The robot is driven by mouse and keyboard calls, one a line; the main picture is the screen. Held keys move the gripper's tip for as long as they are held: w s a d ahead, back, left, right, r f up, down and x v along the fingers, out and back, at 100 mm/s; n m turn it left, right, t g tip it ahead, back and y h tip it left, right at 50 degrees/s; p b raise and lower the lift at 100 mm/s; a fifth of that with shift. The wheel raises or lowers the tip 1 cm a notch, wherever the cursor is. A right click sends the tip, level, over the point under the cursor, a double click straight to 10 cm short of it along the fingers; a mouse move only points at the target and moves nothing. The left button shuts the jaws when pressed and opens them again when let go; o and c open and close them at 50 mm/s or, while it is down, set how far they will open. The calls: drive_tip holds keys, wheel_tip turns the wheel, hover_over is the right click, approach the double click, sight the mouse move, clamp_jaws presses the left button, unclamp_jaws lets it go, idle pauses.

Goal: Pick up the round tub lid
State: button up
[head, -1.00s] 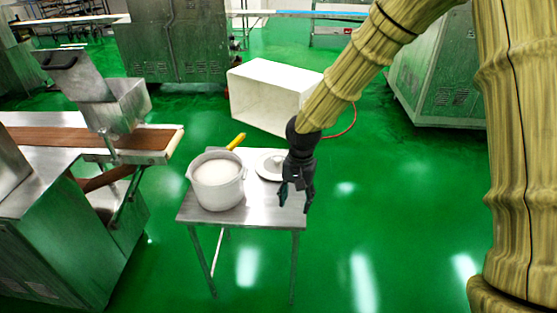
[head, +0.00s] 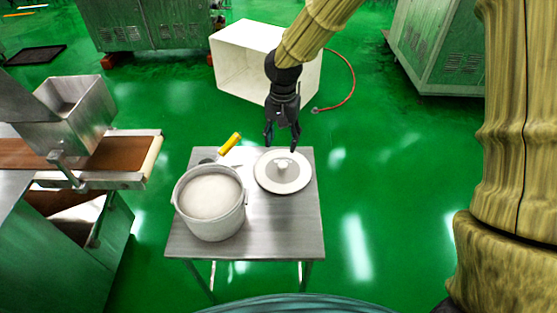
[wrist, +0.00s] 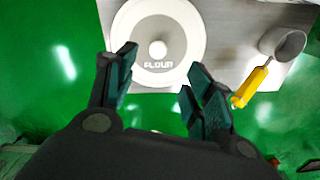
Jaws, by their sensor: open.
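The round tub lid (head: 283,172) is a white disc with a raised knob in its middle. It lies flat on the right side of the metal table (head: 275,235). In the wrist view the lid (wrist: 180,62) shows at the top with the word "FLOUR" on it. My gripper (head: 282,145) is open and empty, with its fingers pointing down near the lid's far edge. In the wrist view my gripper (wrist: 160,85) has its two fingers spread apart, with the lid beyond them. I see no contact with the lid.
A white tub (head: 212,205) filled with white powder stands left of the lid. A scoop with a yellow handle (head: 230,144) lies behind it. A white crate (head: 240,70) rests on the green floor behind the table. A conveyor machine (head: 90,155) stands at left.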

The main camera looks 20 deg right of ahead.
hover_over(283, 165)
wheel_tip(283, 165, down, 5)
drive_tip(key=shift+w+f, duration=0.1)
drive_tip(key=shift+w, duration=0.05)
drive_tip(key=shift+s+f, duration=0.15)
drive_tip(key=shift+s, duration=0.05)
drive_tip(key=shift+w+f+b, duration=0.15)
drive_tip(key=shift+f+b, duration=0.3)
drive_tip(key=shift+f, duration=1.9)
drive_tip(key=c, duration=1.1)
